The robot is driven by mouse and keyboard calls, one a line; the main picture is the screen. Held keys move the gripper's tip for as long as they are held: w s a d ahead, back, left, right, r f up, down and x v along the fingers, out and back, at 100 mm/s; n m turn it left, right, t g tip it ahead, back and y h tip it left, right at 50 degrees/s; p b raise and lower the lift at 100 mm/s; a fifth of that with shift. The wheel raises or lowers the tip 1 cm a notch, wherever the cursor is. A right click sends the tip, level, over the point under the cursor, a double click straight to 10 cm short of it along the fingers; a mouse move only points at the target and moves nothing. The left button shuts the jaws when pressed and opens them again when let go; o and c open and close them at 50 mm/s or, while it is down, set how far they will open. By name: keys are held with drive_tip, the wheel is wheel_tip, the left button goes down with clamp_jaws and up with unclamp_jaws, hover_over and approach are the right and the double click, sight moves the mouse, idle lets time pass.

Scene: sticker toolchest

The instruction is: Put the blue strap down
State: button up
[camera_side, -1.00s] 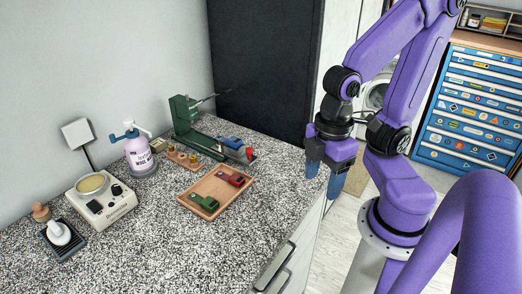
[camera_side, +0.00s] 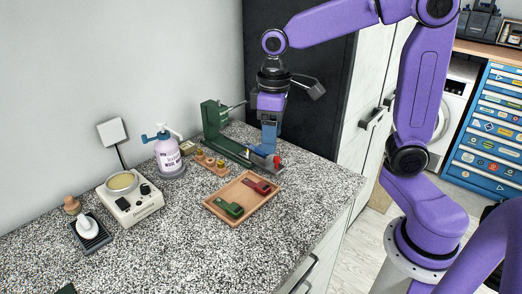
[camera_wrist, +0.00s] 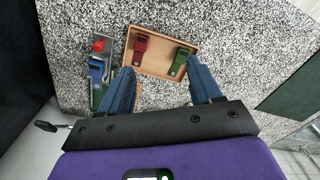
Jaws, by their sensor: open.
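The blue strap (camera_wrist: 97,68) lies on the green bench tool (camera_side: 217,120), near the tool's red knob (camera_side: 277,160). In the side view my gripper's fingers partly hide the strap. My gripper (camera_side: 270,144) hangs above the red-knob end of the tool, pointing down. In the wrist view my gripper (camera_wrist: 160,68) is open with nothing between its blue fingers. The strap shows just left of the left finger, and I cannot tell whether they touch.
A wooden tray (camera_side: 209,208) holds a red strap (camera_side: 258,186) and a green strap (camera_side: 229,208). A small wooden block (camera_side: 211,163) with brass pieces, a spray bottle (camera_side: 168,154) and a white device (camera_side: 130,204) stand to the left. The front counter is clear.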

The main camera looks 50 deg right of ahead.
drive_tip(key=w+d+r+m, duration=0.2)
drive_tip(key=w+d+m, duration=0.15)
drive_tip(key=w, duration=0.45)
drive_tip(key=m, duration=0.2)
approach(261, 147)
wheel_tip(261, 147, down, 9)
drive_tip(key=shift+w+r, duration=0.15)
drive_tip(key=shift+w, duration=0.05)
clamp_jaws()
drive_tip(key=shift+r, duration=0.1)
